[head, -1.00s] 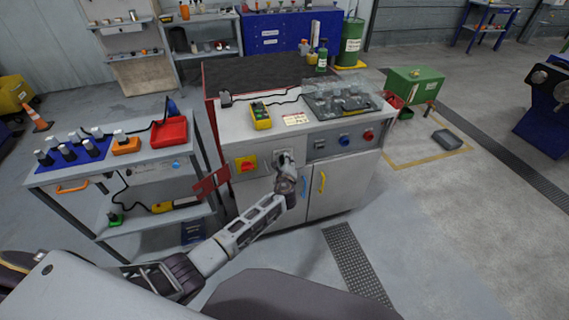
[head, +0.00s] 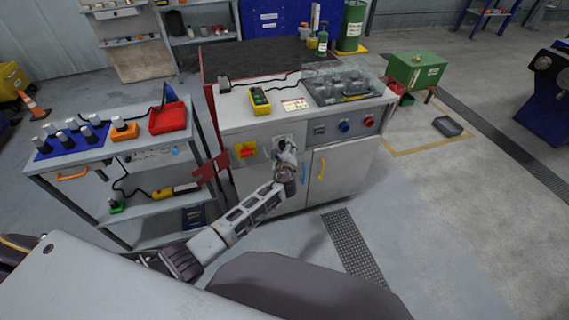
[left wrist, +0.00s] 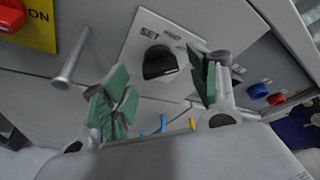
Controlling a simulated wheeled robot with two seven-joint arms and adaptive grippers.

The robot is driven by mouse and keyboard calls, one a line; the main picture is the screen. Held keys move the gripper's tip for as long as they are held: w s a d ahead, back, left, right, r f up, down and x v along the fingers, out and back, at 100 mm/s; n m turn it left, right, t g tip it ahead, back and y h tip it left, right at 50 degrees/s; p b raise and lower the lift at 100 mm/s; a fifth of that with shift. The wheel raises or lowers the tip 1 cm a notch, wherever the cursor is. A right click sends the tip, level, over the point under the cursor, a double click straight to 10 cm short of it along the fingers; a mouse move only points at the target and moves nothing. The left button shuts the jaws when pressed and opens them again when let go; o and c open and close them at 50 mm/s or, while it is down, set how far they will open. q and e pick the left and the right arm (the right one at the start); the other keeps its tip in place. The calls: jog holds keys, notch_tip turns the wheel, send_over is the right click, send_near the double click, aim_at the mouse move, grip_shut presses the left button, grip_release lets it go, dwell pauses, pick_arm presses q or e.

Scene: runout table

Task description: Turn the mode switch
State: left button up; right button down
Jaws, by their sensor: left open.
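The mode switch is a black knob (left wrist: 160,62) on a pale plate marked SET and another word too blurred to be sure of. In the left wrist view it lies between and beyond the green fingertips of my left gripper (left wrist: 165,88), which is open and not touching it. In the head view my left gripper (head: 285,152) is at the front of the grey cabinet (head: 340,172) and partly covers the switch plate (head: 280,141). My right gripper is in neither view.
Left of the switch is a red knob on a yellow plate (head: 246,150), with a metal peg handle (left wrist: 70,58) between. Blue (head: 344,126) and red (head: 368,121) buttons sit to the right. A shelf cart (head: 140,152) stands left of the cabinet.

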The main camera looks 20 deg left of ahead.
pick_arm(q)
jog(key=v, duration=1)
jog(key=shift+s, duration=0.35)
jog(key=shift+d, duration=0.1)
dwell(0.5)
